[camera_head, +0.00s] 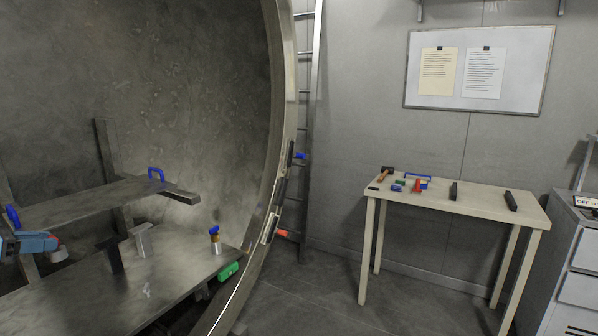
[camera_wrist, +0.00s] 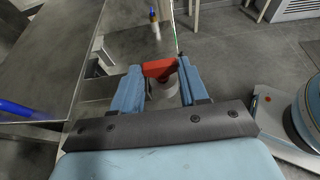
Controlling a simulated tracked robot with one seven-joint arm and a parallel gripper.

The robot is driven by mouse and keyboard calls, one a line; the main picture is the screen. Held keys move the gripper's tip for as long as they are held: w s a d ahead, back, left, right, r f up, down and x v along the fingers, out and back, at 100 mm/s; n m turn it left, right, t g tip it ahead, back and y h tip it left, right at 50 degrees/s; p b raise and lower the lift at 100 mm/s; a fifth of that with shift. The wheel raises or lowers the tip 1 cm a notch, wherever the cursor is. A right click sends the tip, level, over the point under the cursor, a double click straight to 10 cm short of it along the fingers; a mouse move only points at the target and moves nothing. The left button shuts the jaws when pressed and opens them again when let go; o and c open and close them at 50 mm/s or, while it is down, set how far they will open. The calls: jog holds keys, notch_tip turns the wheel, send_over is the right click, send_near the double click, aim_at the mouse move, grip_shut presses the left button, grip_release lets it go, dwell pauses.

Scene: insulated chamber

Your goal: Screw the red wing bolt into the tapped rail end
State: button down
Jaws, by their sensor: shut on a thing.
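My gripper (camera_wrist: 160,72) is shut on the red wing bolt (camera_wrist: 159,67), whose red head spans between the two blue fingertips in the wrist view. A pale grey round part (camera_wrist: 163,90) shows just below the red head; I cannot tell whether it belongs to the bolt or lies behind it.
A raised shelf (camera_head: 90,203) with blue handles stands above the chamber's lower plate (camera_head: 150,285). Upright brackets (camera_head: 143,240), a blue-topped post (camera_head: 215,240) and a green block (camera_head: 229,271) are near it. A table (camera_head: 460,205) with small items stands at right; floor between is clear.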

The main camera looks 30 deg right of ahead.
jog(key=c, duration=0.5)
grip_release()
jog(key=c, duration=0.8)
jog(key=shift+v, duration=2.45)
jog(key=shift+c, duration=0.4)
